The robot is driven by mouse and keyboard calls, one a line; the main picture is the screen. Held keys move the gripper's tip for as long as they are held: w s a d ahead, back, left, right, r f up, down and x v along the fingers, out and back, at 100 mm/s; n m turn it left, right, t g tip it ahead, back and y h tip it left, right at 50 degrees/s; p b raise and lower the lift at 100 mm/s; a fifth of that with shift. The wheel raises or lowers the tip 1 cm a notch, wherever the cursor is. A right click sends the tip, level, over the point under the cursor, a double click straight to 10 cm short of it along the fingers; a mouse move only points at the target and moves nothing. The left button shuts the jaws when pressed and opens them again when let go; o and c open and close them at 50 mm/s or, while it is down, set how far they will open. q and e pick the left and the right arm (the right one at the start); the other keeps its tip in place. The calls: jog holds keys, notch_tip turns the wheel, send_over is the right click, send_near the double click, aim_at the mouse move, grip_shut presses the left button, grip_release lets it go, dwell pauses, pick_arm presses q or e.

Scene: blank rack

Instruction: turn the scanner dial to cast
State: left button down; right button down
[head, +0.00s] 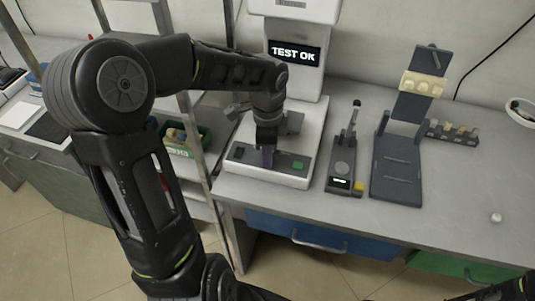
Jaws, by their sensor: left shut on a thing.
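The white scanner (302,62) stands on the bench at the back, its screen (295,53) reading "TEST OK". Its low base has a dark front panel (245,154) with a green pad (298,165) at the right. My left gripper (267,158) points down at the middle of this panel. It is shut on what seems to be the dial, which the fingers hide almost wholly. The dial's marks and setting cannot be read. Only a dark part of my right arm shows at the bottom right corner; its gripper is out of view.
Right of the scanner stand a small dark device with an upright lever (343,168) and a dark stand holding a cream dental model (423,84). A dark rack (451,134) of small pale pieces is behind. A green bin (184,141) sits left, beyond a metal post. The bench's right front is mostly clear.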

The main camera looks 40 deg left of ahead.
pick_arm(q)
jog(key=n+b, duration=0.1)
jog(key=n, duration=0.3)
jog(key=shift+f, duration=0.1)
jog(key=n+b, duration=0.1)
jog(key=n, duration=0.3)
jog(key=n+b, duration=0.1)
jog(key=n, duration=0.2)
jog(key=shift+n, duration=0.4)
jog(key=shift+n+b, duration=0.3)
jog(key=shift+n, duration=1.5)
jog(key=c, duration=1.2)
grip_release()
jog(key=shift+o, duration=0.2)
